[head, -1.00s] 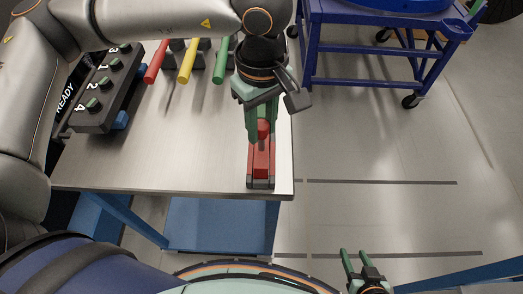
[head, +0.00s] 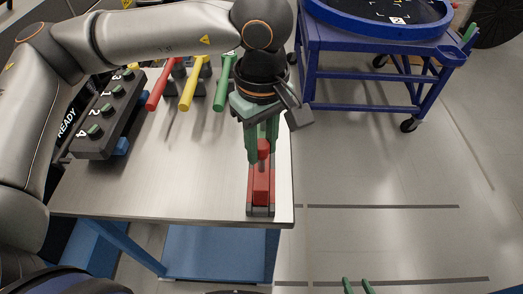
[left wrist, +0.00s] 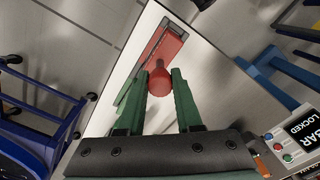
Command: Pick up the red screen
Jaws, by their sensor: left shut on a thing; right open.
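A red piece (head: 261,187) with a round red knob (head: 263,149) sits in a narrow dark holder at the table's front right corner. It looks like the red screen, though its flat part is mostly hidden in the holder. My left gripper (head: 262,155) points down and is shut on the red knob. In the left wrist view the knob (left wrist: 159,80) is between the green fingertips, and the red flat part (left wrist: 160,50) extends beyond it. My right gripper (head: 357,286) is open and empty at the bottom edge, only its green fingertips showing.
A dark button box (head: 108,115) is at the left. A blue cart (head: 375,60) with a round drum stands back right. Floor right of the table is clear.

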